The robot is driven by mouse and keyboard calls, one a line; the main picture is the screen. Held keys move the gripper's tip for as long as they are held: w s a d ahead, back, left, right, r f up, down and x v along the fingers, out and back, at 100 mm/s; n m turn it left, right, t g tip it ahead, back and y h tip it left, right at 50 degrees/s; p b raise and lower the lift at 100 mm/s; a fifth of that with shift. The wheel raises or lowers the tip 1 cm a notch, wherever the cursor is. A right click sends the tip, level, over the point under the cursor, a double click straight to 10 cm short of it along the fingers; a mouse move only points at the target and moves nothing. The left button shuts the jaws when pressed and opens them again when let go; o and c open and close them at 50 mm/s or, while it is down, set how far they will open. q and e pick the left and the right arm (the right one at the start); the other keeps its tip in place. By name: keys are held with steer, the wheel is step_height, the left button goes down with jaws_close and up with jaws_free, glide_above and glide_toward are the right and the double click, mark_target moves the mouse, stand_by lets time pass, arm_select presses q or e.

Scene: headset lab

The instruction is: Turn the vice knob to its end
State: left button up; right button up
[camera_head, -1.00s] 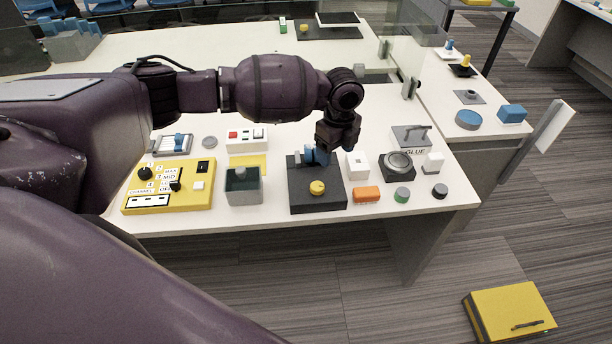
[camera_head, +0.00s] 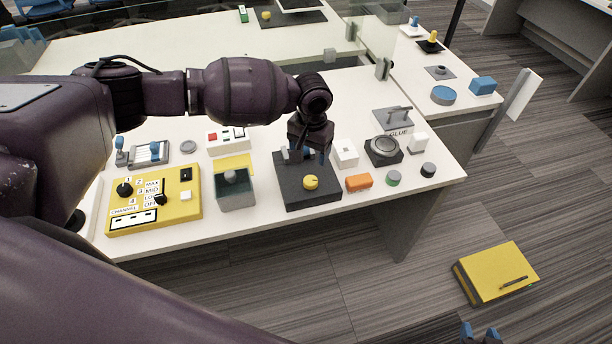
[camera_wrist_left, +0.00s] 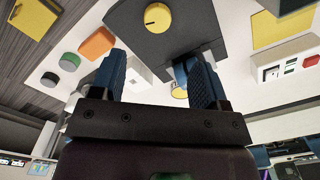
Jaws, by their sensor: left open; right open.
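The vice has a dark square base (camera_head: 318,200) near the front edge of the white table, with a round yellow knob (camera_head: 311,182) on top. The knob also shows at the top of the left wrist view (camera_wrist_left: 157,17), with a dark mark on its face. My left gripper (camera_head: 307,153) is over the back part of the vice, behind the knob, and partly hides the grey vice parts. In the left wrist view its two blue fingers (camera_wrist_left: 159,68) are apart, with the knob beyond them and not between them. My right gripper (camera_head: 481,334) shows only blue fingertips, apart, at the bottom edge.
A yellow control panel (camera_head: 178,207) and a grey open box (camera_head: 236,196) stand left of the vice. A white block (camera_head: 345,153), an orange block (camera_head: 358,183) and a green knob (camera_head: 393,178) sit to its right. A yellow box (camera_head: 495,272) lies on the floor.

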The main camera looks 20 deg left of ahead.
mark_target(310, 180)
arm_select(q)
step_height(310, 180, down, 10)
steer(key=n, duration=0.1)
steer(key=n+b, duration=0.1)
steer(key=n, duration=0.2)
steer(key=shift+d+r+n, duration=0.15)
steer(key=shift+r+n, duration=0.1)
steer(key=shift+n, duration=0.05)
steer(key=shift+f+b, duration=0.3)
steer(key=shift+f, duration=0.35)
